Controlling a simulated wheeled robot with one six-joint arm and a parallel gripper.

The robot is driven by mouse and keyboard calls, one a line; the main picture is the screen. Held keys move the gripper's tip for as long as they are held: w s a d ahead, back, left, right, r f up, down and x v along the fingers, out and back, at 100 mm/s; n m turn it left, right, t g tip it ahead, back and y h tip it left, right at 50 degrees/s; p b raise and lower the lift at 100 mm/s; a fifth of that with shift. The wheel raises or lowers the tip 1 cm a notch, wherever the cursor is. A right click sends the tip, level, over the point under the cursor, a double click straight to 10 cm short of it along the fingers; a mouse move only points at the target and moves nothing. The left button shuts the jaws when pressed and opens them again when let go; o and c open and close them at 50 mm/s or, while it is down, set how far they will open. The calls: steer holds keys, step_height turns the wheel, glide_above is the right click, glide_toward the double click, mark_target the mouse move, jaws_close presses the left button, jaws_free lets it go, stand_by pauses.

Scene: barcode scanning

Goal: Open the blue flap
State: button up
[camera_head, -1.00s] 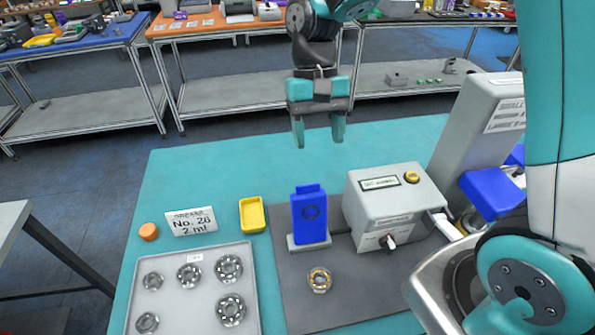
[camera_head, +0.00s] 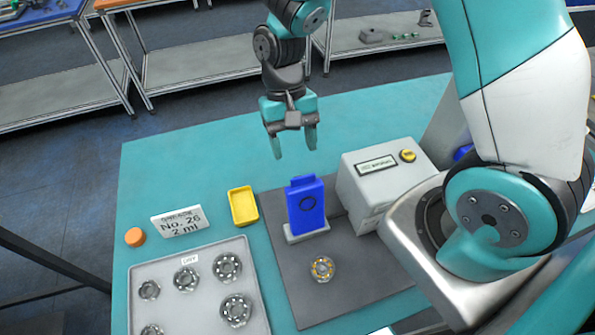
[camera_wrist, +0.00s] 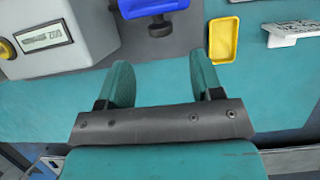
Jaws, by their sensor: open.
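Another bit of blue (camera_head: 463,153) is mostly hidden behind my arm.
A grey machine (camera_head: 372,172) with a small display and a yellow button stands right of the panel. A yellow tray (camera_head: 243,206), a sign (camera_head: 180,221) and an orange cap (camera_head: 135,237) are left. A bearing (camera_head: 322,268) lies in front; a grey tray (camera_head: 205,318) holds several more.

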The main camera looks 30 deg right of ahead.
mark_target(299, 178)
steer(key=p+x, duration=0.1)
steer(key=x, duration=0.7)
